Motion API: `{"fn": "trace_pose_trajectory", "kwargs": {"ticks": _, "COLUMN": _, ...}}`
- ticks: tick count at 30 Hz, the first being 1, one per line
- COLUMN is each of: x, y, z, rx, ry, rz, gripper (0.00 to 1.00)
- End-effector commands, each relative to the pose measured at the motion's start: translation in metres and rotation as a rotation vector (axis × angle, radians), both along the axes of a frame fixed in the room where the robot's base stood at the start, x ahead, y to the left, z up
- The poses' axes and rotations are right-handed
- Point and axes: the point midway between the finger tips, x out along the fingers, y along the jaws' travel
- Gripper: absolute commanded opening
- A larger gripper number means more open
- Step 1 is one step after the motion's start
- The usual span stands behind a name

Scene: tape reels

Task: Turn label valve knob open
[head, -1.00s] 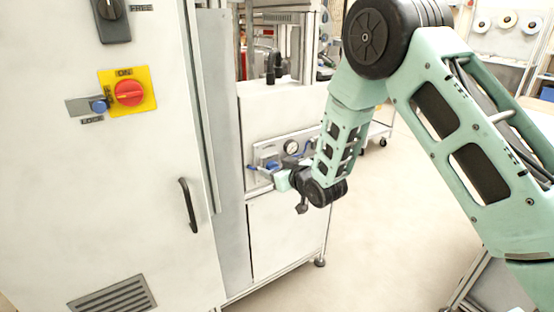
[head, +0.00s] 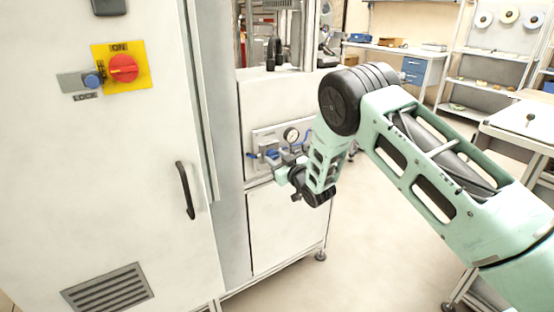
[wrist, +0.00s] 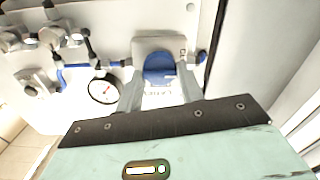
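The blue valve knob (wrist: 160,68) sits on a pale mount on the white panel, in the upper middle of the wrist view. Partly hidden lettering shows just below it. My gripper (wrist: 159,78) is open, with one finger on each side of the knob. I cannot tell whether the fingers touch it. In the head view, my gripper (head: 282,173) is at the lower front of the valve panel (head: 262,134), close to blue fittings (head: 272,155). The head view does not show the fingers clearly.
The tall white cabinet (head: 150,190), with a black handle (head: 185,190) and red switch (head: 124,68), stands left of the panel. Open floor (head: 375,230) lies to the right.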

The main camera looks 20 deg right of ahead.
Motion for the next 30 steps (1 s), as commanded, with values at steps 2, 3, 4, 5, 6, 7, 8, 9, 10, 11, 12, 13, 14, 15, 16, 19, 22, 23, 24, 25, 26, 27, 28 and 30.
{"fn": "trace_pose_trajectory", "kwargs": {"ticks": 2, "x": -0.0001, "y": 0.0, "z": 0.0001, "rx": 0.0, "ry": 0.0, "rz": 0.0, "gripper": 0.15}}
{"fn": "trace_pose_trajectory", "kwargs": {"ticks": 3, "x": -0.0001, "y": 0.0, "z": 0.0001, "rx": 0.0, "ry": 0.0, "rz": 0.0, "gripper": 0.15}}
{"fn": "trace_pose_trajectory", "kwargs": {"ticks": 4, "x": -0.0001, "y": 0.0, "z": 0.0001, "rx": 0.0, "ry": 0.0, "rz": 0.0, "gripper": 0.15}}
{"fn": "trace_pose_trajectory", "kwargs": {"ticks": 5, "x": -0.0001, "y": -0.0001, "z": 0.0001, "rx": 0.0, "ry": 0.0, "rz": 0.0, "gripper": 0.15}}
{"fn": "trace_pose_trajectory", "kwargs": {"ticks": 6, "x": -0.0001, "y": -0.0001, "z": 0.0001, "rx": 0.001, "ry": 0.0, "rz": 0.0, "gripper": 0.15}}
{"fn": "trace_pose_trajectory", "kwargs": {"ticks": 7, "x": -0.0002, "y": -0.0002, "z": 0.0, "rx": 0.002, "ry": 0.001, "rz": 0.0, "gripper": 0.15}}
{"fn": "trace_pose_trajectory", "kwargs": {"ticks": 8, "x": -0.0002, "y": -0.0002, "z": 0.0, "rx": 0.004, "ry": 0.001, "rz": -0.001, "gripper": 0.15}}
{"fn": "trace_pose_trajectory", "kwargs": {"ticks": 9, "x": -0.0002, "y": -0.0002, "z": -0.0001, "rx": 0.009, "ry": 0.003, "rz": -0.001, "gripper": 0.15}}
{"fn": "trace_pose_trajectory", "kwargs": {"ticks": 10, "x": -0.0001, "y": -0.0001, "z": -0.0002, "rx": 0.013, "ry": 0.004, "rz": -0.001, "gripper": 0.15}}
{"fn": "trace_pose_trajectory", "kwargs": {"ticks": 11, "x": -0.0001, "y": -0.0001, "z": -0.0003, "rx": 0.019, "ry": 0.006, "rz": -0.001, "gripper": 0.15}}
{"fn": "trace_pose_trajectory", "kwargs": {"ticks": 12, "x": -0.0001, "y": -0.0001, "z": -0.0005, "rx": 0.03, "ry": 0.009, "rz": -0.001, "gripper": 0.15}}
{"fn": "trace_pose_trajectory", "kwargs": {"ticks": 13, "x": -0.0001, "y": -0.0004, "z": -0.0005, "rx": 0.039, "ry": 0.013, "rz": -0.001, "gripper": 0.15}}
{"fn": "trace_pose_trajectory", "kwargs": {"ticks": 14, "x": 0.0, "y": -0.0008, "z": -0.0007, "rx": 0.05, "ry": 0.016, "rz": -0.002, "gripper": 0.15}}
{"fn": "trace_pose_trajectory", "kwargs": {"ticks": 15, "x": 0.0001, "y": -0.0013, "z": -0.001, "rx": 0.066, "ry": 0.021, "rz": -0.003, "gripper": 0.15}}
{"fn": "trace_pose_trajectory", "kwargs": {"ticks": 16, "x": 0.0, "y": -0.0014, "z": -0.0012, "rx": 0.081, "ry": 0.026, "rz": -0.003, "gripper": 0.15}}
{"fn": "trace_pose_trajectory", "kwargs": {"ticks": 19, "x": 0.0, "y": -0.0016, "z": -0.002, "rx": 0.142, "ry": 0.046, "rz": -0.003, "gripper": 0.15}}
{"fn": "trace_pose_trajectory", "kwargs": {"ticks": 22, "x": 0.0003, "y": -0.0018, "z": -0.0021, "rx": 0.217, "ry": 0.069, "rz": -0.003, "gripper": 0.15}}
{"fn": "trace_pose_trajectory", "kwargs": {"ticks": 23, "x": 0.0003, "y": -0.0023, "z": -0.0023, "rx": 0.243, "ry": 0.077, "rz": -0.004, "gripper": 0.15}}
{"fn": "trace_pose_trajectory", "kwargs": {"ticks": 24, "x": 0.0003, "y": -0.0021, "z": -0.0027, "rx": 0.278, "ry": 0.089, "rz": -0.003, "gripper": 0.15}}
{"fn": "trace_pose_trajectory", "kwargs": {"ticks": 25, "x": 0.0003, "y": -0.0021, "z": -0.0027, "rx": 0.304, "ry": 0.097, "rz": -0.003, "gripper": 0.15}}
{"fn": "trace_pose_trajectory", "kwargs": {"ticks": 26, "x": 0.0004, "y": -0.0026, "z": -0.0026, "rx": 0.332, "ry": 0.105, "rz": -0.002, "gripper": 0.15}}
{"fn": "trace_pose_trajectory", "kwargs": {"ticks": 27, "x": 0.0003, "y": -0.002, "z": -0.0024, "rx": 0.369, "ry": 0.118, "rz": -0.001, "gripper": 0.15}}
{"fn": "trace_pose_trajectory", "kwargs": {"ticks": 28, "x": 0.0004, "y": -0.0025, "z": -0.0025, "rx": 0.394, "ry": 0.126, "rz": -0.002, "gripper": 0.15}}
{"fn": "trace_pose_trajectory", "kwargs": {"ticks": 30, "x": 0.0003, "y": -0.0026, "z": -0.003, "rx": 0.459, "ry": 0.148, "rz": -0.003, "gripper": 0.15}}
